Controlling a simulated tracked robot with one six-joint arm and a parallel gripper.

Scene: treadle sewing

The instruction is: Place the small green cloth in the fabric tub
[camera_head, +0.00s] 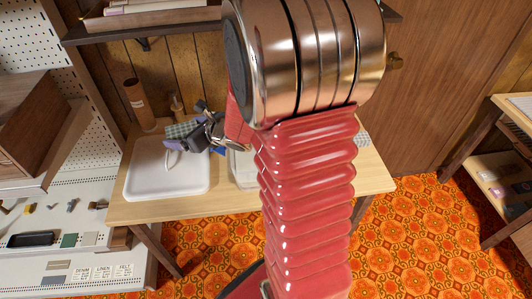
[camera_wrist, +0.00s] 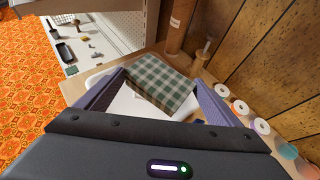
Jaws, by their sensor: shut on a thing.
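My gripper (camera_wrist: 160,82) has two purple fingers on either side of a folded green-and-white checked cloth (camera_wrist: 158,84) and is shut on it. In the head view, the gripper (camera_head: 178,147) is over the back of a white lid-like piece with a handle (camera_head: 150,188) on the wooden table. The checked cloth (camera_head: 179,130) shows just behind the fingers there. A pale, see-through tub (camera_head: 242,172) stands right of the white piece, largely hidden by my arm. I cannot see into it.
A brown cylinder (camera_head: 139,104) and a small wooden spool stand (camera_head: 178,108) are at the table's back. Several thread spools (camera_wrist: 262,126) line the right in the wrist view. A shelf (camera_head: 150,22) hangs above the table (camera_head: 225,203). A white lower shelf (camera_head: 50,265) is at left.

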